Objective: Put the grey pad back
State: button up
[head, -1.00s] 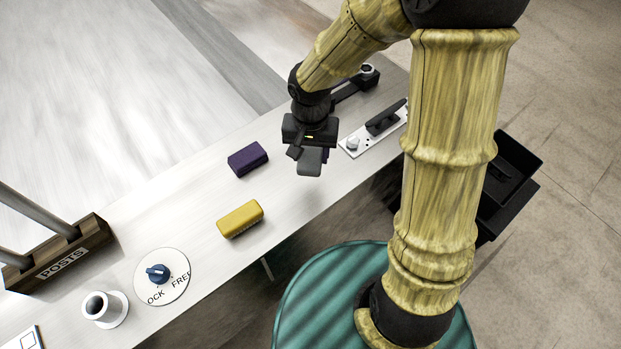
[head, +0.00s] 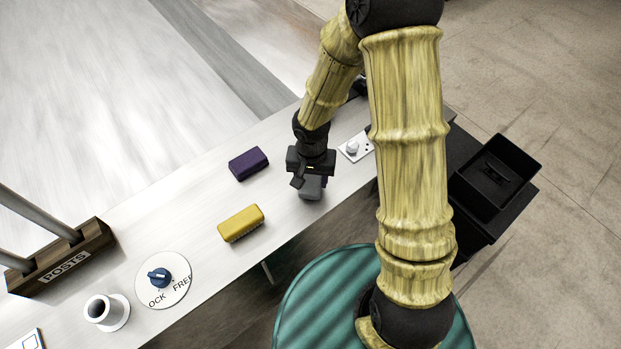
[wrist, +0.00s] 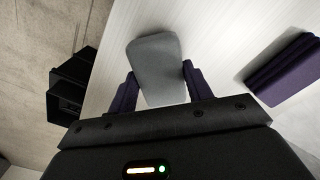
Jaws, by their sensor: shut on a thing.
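My gripper (head: 311,184) is shut on the grey pad (head: 312,189), low over the bench to the right of the purple and yellow blocks. In the wrist view the grey pad (wrist: 157,65) sits between the two dark purple fingers of my gripper (wrist: 160,88), its rounded far end sticking out past them. I cannot tell whether the pad touches the bench top. My gripper body hides part of the pad.
A purple block (head: 248,163) and a yellow block (head: 240,223) lie on the pale bench (head: 190,210). A round dial (head: 162,281), a white tube (head: 106,311) and a posts holder (head: 62,258) stand at left. A black open box (head: 470,186) is at right.

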aim_at(311, 180)
jog(key=shift+f, duration=0.55)
jog(key=shift+f, duration=0.1)
jog(key=o, duration=0.9)
jog(key=shift+w, duration=0.1)
notch_tip(311, 180, up, 12)
jog(key=shift+r, duration=0.15)
